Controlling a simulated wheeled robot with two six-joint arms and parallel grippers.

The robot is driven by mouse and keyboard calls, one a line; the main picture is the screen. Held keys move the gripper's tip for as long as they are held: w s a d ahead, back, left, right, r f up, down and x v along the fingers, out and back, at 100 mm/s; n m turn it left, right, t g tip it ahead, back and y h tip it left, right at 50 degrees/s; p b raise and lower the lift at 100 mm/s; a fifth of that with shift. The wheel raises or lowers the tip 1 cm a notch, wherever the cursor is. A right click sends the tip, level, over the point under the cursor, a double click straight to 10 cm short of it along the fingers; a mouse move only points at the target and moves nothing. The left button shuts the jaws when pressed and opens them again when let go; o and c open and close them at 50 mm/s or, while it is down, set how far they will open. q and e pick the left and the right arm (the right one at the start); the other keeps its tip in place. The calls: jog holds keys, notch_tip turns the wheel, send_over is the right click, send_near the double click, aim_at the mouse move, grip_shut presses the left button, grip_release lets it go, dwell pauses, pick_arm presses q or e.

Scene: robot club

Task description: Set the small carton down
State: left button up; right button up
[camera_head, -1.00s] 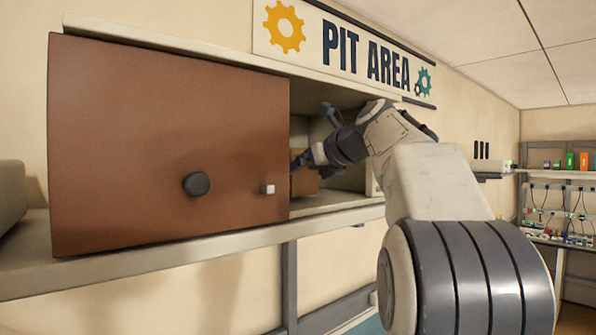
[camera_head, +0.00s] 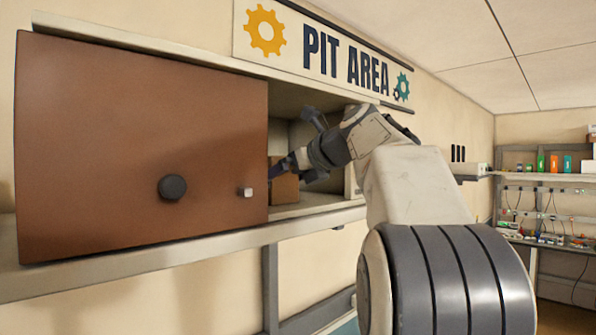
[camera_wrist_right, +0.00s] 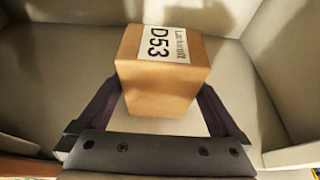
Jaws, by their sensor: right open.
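The small carton (camera_wrist_right: 158,88) is a brown box with a white "D53" label. In the right wrist view it stands between the two dark fingers of my right gripper (camera_wrist_right: 160,105), which are spread with a sliver of gap at the sides. In the head view the carton (camera_head: 286,189) is inside the open right part of the wall cabinet, on its floor (camera_head: 300,207) as far as I can tell. My right gripper (camera_head: 277,170) reaches in beside it, and the door edge partly hides both. My left gripper is out of view.
A brown sliding door (camera_head: 120,150) with a black knob (camera_head: 172,187) covers the cabinet's left part. Pale cabinet walls (camera_wrist_right: 275,70) stand close around the gripper. A stocked shelf (camera_head: 545,178) is at the far right.

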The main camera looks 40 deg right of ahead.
jog(key=b+v, duration=0.1)
jog(key=v, duration=1)
jog(key=shift+f, duration=0.15)
